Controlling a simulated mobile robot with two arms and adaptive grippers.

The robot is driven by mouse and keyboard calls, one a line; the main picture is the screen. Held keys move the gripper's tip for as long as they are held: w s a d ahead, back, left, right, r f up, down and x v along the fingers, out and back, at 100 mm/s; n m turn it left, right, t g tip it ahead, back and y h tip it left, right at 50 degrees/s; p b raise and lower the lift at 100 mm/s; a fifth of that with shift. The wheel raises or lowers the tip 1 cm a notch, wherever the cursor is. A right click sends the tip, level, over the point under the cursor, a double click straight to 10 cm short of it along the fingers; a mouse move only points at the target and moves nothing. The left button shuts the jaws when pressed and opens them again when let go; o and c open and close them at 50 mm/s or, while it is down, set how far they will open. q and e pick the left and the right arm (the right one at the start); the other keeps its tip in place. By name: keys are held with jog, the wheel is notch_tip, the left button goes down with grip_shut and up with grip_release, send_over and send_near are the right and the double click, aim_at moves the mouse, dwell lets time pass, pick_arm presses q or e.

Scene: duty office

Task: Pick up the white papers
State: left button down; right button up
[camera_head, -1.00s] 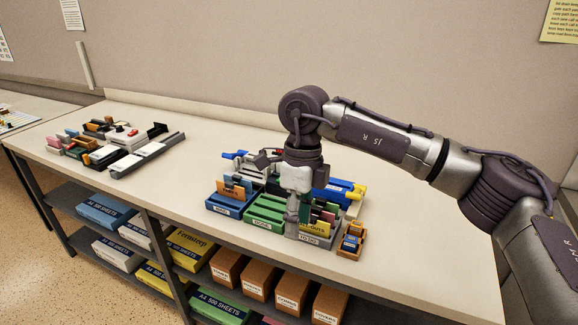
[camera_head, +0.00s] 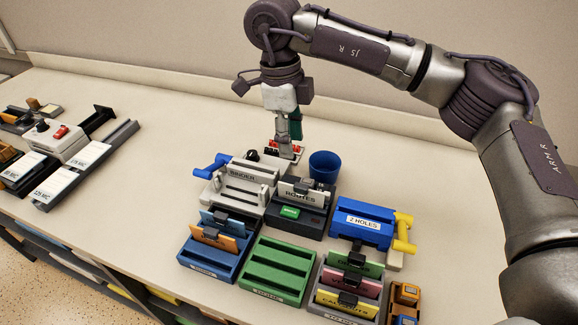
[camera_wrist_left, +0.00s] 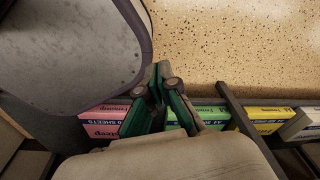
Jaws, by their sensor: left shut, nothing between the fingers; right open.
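A pale card or paper stack labelled ROUTES (camera_head: 301,195) stands upright in a dark device with a green label. White panels marked with MIC sizes (camera_head: 62,181) lie on the grey unit at the left; I cannot tell if they are loose papers. My right gripper (camera_head: 289,145) points down at the back of the group, over a small pale item with red parts (camera_head: 284,149), open with nothing seen between its fingers. I cannot tell if it touches that item. My left gripper (camera_wrist_left: 160,92) shows only in the left wrist view, shut and empty, above the shelf edge.
A blue cup (camera_head: 325,166) stands right of the right gripper. The table behind is clear. Paper packs (camera_wrist_left: 105,120) fill the lower shelf.

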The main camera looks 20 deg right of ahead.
jog(key=p, duration=0.2)
send_over(301, 186)
jog(key=a, duration=0.1)
notch_tip(301, 186, down, 5)
jog(key=shift+w+a+f, duration=0.1)
jog(key=shift+w+f, duration=0.2)
jog(key=shift+f, duration=0.95)
jog(key=shift+d+f+p, duration=0.2)
jog(key=shift+f+p, duration=0.1)
jog(key=shift+f, duration=0.2)
jog(key=f, duration=0.1)
jog(key=f+p, duration=0.1)
jog(key=f, duration=0.1)
jog(key=shift+s+d+f+p, duration=0.25)
jog(key=shift+s+d+p, duration=0.05)
jog(key=shift+d+p, duration=0.1)
jog(key=shift+f, duration=0.5)
pick_arm(q)
jog(key=s+r, duration=0.1)
jog(key=r, duration=0.1)
jog(key=s+r, duration=0.2)
jog(key=shift+s+r, duration=0.1)
jog(key=shift+r, duration=0.1)
pick_arm(e)
grip_shut()
